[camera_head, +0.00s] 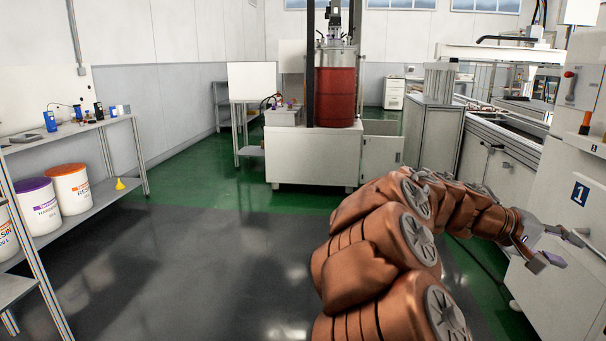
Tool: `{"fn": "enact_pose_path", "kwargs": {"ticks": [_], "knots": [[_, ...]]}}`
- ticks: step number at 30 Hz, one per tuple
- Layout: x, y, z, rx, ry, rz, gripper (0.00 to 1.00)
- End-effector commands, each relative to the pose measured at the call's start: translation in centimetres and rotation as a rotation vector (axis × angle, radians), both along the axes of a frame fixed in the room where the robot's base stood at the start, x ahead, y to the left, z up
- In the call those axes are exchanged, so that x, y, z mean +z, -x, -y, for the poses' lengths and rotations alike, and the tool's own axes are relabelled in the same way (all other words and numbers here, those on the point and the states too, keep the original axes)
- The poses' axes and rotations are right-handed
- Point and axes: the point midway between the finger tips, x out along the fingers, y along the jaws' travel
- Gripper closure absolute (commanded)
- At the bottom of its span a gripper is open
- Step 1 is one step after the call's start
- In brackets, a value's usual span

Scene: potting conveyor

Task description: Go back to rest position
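My arm, copper-coloured, rises from the bottom of the head view and bends to the right. My gripper (562,250) is at its end, at the right side of the view, in front of the white machine cabinet marked 1 (570,185). Its grey fingers are spread apart with a gap between them. I see nothing held between them. I cannot tell how close the fingertips are to the cabinet.
A shelf (110,192) at the left holds white buckets (71,188) and a yellow funnel (120,184). A white machine with a red tank (335,95) stands at the back. A conveyor line (505,120) runs at the right. The floor at centre left is clear.

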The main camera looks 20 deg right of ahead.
Motion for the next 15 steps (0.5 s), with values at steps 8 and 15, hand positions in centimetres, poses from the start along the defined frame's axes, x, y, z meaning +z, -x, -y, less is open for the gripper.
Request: {"fn": "enact_pose_path", "kwargs": {"ticks": [8, 15], "knots": [[4.0, 1.6, -7.4, 0.011, -0.213, 0.154, 0.61], [5.1, 2.5, -14.8, 0.049, -0.44, 0.238, 0.61]]}}
